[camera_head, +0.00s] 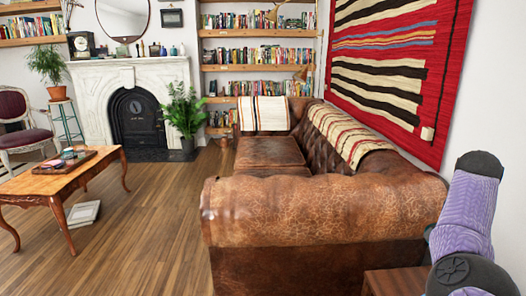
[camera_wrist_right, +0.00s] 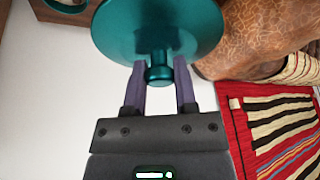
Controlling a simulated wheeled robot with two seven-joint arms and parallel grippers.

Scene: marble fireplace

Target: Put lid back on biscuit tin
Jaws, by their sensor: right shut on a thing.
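A teal round lid (camera_wrist_right: 155,28) with a small knob fills the top middle of the right wrist view. My right gripper (camera_wrist_right: 159,73) is shut on the lid's knob, with one purple finger on either side of it. A teal round rim, possibly the biscuit tin (camera_wrist_right: 68,5), shows at the top left edge of that view, on a brown wooden surface; it is mostly cut off. The head view shows part of my right arm at the right edge, but not its gripper. My left gripper is in neither view.
A small wooden side table (camera_head: 397,282) stands at the bottom right, beside the brown leather sofa (camera_head: 300,212). A coffee table (camera_head: 52,182) with a tray (camera_head: 92,157) stands at the left. The wooden floor between is clear. A striped rug hangs on the right wall.

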